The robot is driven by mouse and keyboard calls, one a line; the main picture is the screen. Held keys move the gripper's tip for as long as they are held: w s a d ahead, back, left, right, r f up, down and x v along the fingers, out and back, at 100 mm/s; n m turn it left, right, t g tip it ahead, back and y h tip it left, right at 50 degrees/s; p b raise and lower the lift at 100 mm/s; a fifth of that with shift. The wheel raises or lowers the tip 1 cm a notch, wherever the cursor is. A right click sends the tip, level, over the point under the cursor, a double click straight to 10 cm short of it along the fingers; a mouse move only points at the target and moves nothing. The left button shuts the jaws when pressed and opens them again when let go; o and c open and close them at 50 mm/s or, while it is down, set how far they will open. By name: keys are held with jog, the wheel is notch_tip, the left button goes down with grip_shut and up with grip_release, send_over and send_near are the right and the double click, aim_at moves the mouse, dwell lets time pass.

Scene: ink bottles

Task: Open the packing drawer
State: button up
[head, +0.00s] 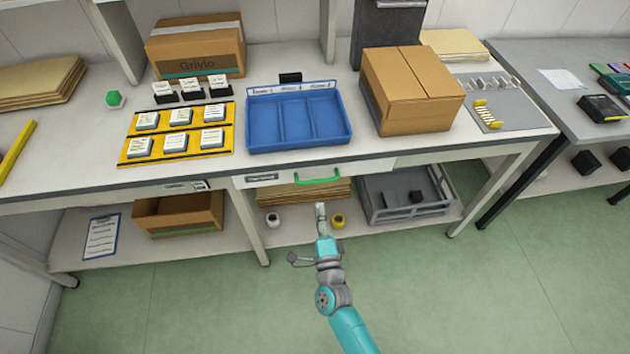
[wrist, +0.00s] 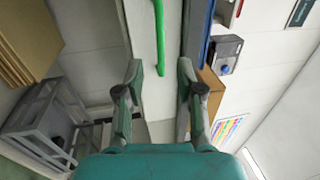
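The packing drawer (head: 375,168) is a white front under the table edge, with a small label at its left end. It looks shut. Its green bar handle (head: 318,181) runs along the front. In the wrist view the handle (wrist: 159,38) lies ahead of my gripper (wrist: 160,72), in line with the gap between the fingers. The fingers are spread and nothing is between them. In the head view my gripper (head: 321,212) is just below and in front of the handle, apart from it.
A blue tray (head: 342,135) and a closed carton (head: 415,90) stand on the table above. On the lower shelf are a grey crate (head: 375,216), flat cardboard (head: 285,194), a white roll (head: 273,219) and a yellow roll (head: 339,220). The green floor in front is clear.

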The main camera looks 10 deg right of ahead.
aim_at(315, 182)
jog(key=w, duration=0.3)
jog(key=w+r, duration=0.1)
jog(key=w, duration=0.2)
jog(key=w+r, duration=0.1)
jog(key=w, duration=0.2)
jog(key=shift+w+a, duration=0.15)
jog(key=shift+w, duration=0.25)
jog(key=shift+f, duration=0.1)
grip_shut()
